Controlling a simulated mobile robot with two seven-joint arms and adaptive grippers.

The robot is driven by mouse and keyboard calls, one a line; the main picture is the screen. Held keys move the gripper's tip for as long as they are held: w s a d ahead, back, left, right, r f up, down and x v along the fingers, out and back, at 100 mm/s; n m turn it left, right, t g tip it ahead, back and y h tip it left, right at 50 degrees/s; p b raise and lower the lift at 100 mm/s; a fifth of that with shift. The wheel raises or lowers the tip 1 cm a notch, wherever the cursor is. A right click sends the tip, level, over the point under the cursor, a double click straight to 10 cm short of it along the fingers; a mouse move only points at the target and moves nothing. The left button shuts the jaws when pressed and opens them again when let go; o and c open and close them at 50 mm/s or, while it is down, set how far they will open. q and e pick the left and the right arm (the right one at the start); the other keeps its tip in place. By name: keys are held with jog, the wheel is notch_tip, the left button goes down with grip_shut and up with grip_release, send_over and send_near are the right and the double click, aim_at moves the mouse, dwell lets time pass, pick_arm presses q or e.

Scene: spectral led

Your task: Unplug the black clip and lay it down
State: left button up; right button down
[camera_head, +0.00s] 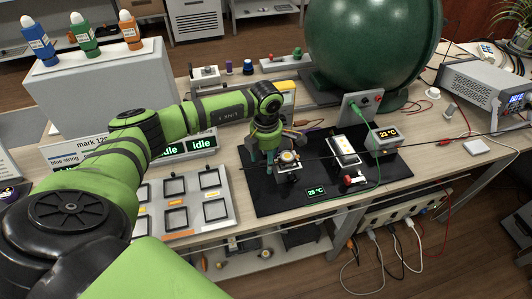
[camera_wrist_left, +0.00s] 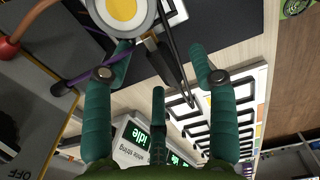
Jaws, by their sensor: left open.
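My left gripper (camera_head: 268,156) reaches down over the black mat (camera_head: 295,203), beside a small mount with a round yellow-centred part (camera_head: 289,157). In the left wrist view, its teal fingers (camera_wrist_left: 160,58) are spread open and hold nothing. A slim dark shape, which looks like the black clip (camera_wrist_left: 166,66), lies between the fingertips, close to the yellow-centred part (camera_wrist_left: 122,10). I cannot tell whether any finger touches it. In the head view the clip is not clear behind the gripper. My right gripper is not in view.
A tray with square slots (camera_head: 178,215) stands left of the mat. A large green sphere (camera_head: 370,45) stands behind. Thin cables cross the mat.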

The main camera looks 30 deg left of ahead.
pick_arm(q)
jog(key=shift+c, duration=0.4)
jog(key=c, duration=1)
grip_shut()
jog(key=shift+s+a, duration=0.1)
jog(key=shift+s, duration=0.1)
jog(key=shift+s+a+p, duration=0.5)
jog(key=shift+s+a, duration=0.3)
jog(key=shift+s, duration=0.15)
jog(key=shift+s+a, duration=0.1)
jog(key=shift+a, duration=0.05)
jog(key=shift+s+a, duration=0.25)
jog(key=shift+s, duration=0.1)
